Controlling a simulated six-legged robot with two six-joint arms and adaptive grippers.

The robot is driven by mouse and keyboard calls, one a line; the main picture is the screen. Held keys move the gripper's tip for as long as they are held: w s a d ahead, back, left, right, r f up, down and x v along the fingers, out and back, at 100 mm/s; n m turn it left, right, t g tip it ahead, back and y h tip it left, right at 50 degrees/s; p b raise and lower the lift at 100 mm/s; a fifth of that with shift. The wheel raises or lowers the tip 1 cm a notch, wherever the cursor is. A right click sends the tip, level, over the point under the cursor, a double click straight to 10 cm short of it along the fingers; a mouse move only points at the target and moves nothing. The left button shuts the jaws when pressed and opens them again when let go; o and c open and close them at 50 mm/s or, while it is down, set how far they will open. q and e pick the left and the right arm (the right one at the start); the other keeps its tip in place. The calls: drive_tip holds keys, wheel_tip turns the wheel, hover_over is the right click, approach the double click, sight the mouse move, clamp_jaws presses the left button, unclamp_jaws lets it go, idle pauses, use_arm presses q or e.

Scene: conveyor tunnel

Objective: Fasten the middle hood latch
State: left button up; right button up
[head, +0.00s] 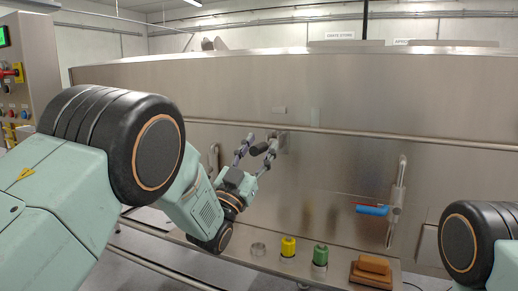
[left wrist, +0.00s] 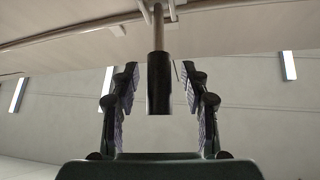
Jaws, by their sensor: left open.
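The middle hood latch (head: 281,143) is on the steel hood front, just under the long horizontal rail. Its black handle grip (head: 258,150) points out towards my left gripper (head: 261,141). In the left wrist view the black grip (left wrist: 159,85) hangs on a metal stem between the two fingers of my left gripper (left wrist: 160,78). The fingers are open, with a visible gap on both sides of the grip. The latch's base is partly hidden by the fingers in the head view. My right gripper is out of view; only part of my right arm shows.
The horizontal rail (head: 350,133) crosses the hood (head: 330,85). A valve with a blue lever (head: 372,210) is to the right. A control cabinet (head: 28,65) stands far left.

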use_arm(q)
drive_tip(key=v, duration=1.2)
drive_tip(key=shift+c, duration=0.4)
